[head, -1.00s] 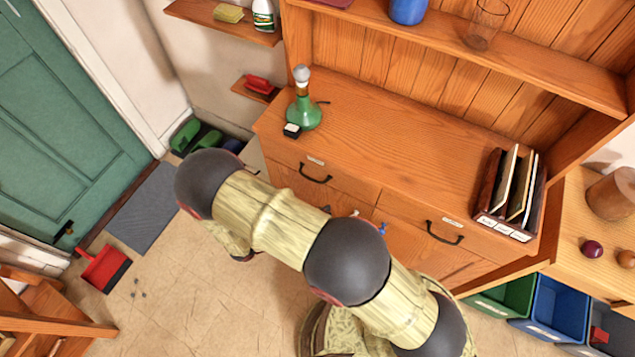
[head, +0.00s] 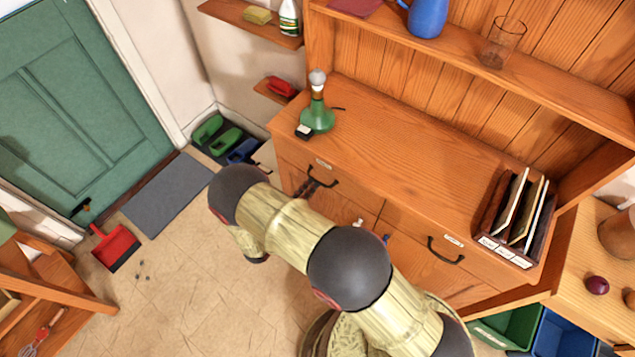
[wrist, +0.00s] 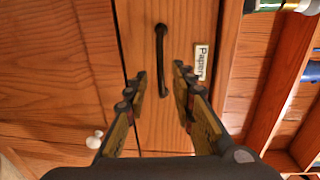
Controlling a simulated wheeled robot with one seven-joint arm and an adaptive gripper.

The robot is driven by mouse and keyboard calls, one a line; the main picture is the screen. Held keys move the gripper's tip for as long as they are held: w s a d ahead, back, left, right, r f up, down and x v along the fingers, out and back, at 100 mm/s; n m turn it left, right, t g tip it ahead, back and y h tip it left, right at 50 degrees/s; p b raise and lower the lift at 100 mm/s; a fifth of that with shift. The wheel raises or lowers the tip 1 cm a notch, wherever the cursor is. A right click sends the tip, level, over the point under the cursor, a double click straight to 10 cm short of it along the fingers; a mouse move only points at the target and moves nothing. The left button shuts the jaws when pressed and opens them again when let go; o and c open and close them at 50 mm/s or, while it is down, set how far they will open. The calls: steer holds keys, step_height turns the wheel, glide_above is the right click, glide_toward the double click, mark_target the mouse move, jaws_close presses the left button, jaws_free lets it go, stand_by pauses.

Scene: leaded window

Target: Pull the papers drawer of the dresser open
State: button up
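The papers drawer (head: 347,194) is the dresser's upper left drawer and looks closed. Its dark bar handle (wrist: 161,45) and white "Papers" label (wrist: 201,62) show in the wrist view; in the head view the handle (head: 328,183) is partly overlapped by my fingers. My gripper (wrist: 161,80) is open, with one finger on each side of the handle's lower part. A gap shows between each finger and the handle, so it does not grip it. In the head view my arm hides most of the gripper.
A right-hand drawer (head: 409,236) with a similar handle sits beside it, above cupboard doors. A green lamp-like bottle (head: 317,119) and a file rack (head: 508,250) stand on the dresser top.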

steer(key=shift+x, duration=2.3)
jaws_close()
steer(key=shift+s, duration=0.1)
